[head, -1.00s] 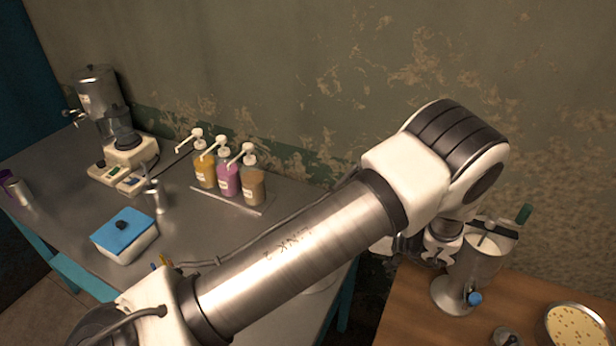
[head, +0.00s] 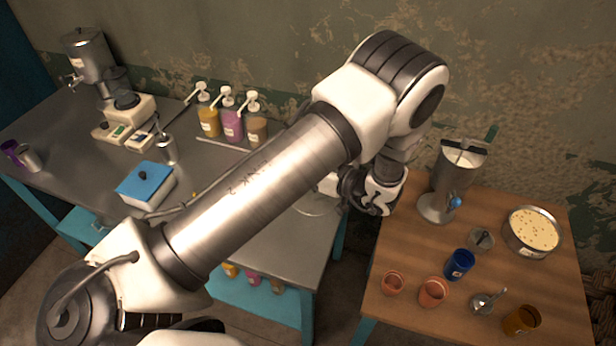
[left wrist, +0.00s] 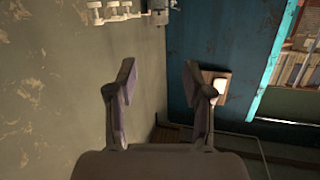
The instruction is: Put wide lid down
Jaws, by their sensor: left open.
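A round, flat, shiny disc (head: 318,204) lies at the right end of the grey metal table; it may be the wide lid, but my arm partly covers it and I cannot be sure. My left arm crosses the head view, and its dark gripper (head: 362,192) is beside this disc, above the gap between the two tables. In the left wrist view the two fingers (left wrist: 160,85) are spread apart with nothing between them. No lid shows in that view. My right gripper is not in view.
A tall metal milk container (head: 450,180) with a blue tap stands on the wooden table (head: 400,245), right of my gripper. Several cups and a pan (head: 532,232) stand there too. Pump bottles (head: 232,125) and a blue-lidded box (head: 147,187) are on the metal table.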

